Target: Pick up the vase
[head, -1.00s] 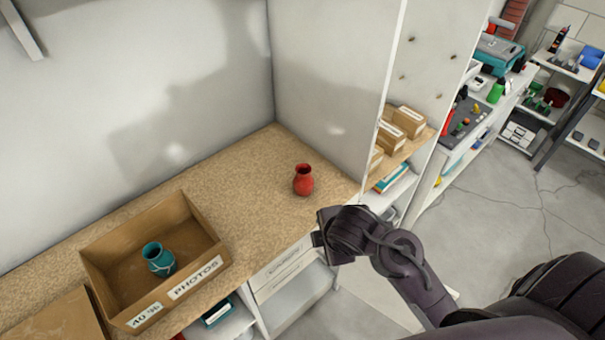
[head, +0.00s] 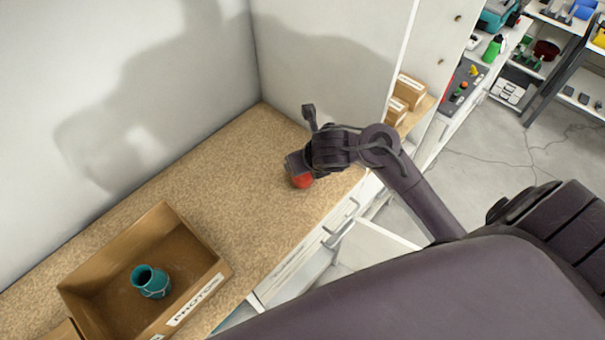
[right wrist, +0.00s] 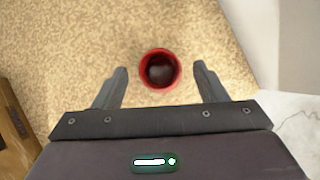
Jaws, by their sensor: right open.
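A red vase (head: 302,181) stands on the tan worktop near its right end, mostly hidden by my right gripper in the head view. In the right wrist view the red vase (right wrist: 160,69) is seen from above, its round mouth between and slightly beyond the tips of the two fingers. My right gripper (right wrist: 158,80) is open, with a gap on both sides of the vase. It also shows in the head view (head: 297,168), over the vase. A teal vase (head: 150,282) stands inside a cardboard box at the left. My left gripper is not in view.
The open cardboard box (head: 218,268) labelled PHOTOS sits on the worktop (head: 240,180) at the left. A grey panel (head: 325,60) stands close behind and right of the red vase. The worktop between box and vase is clear.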

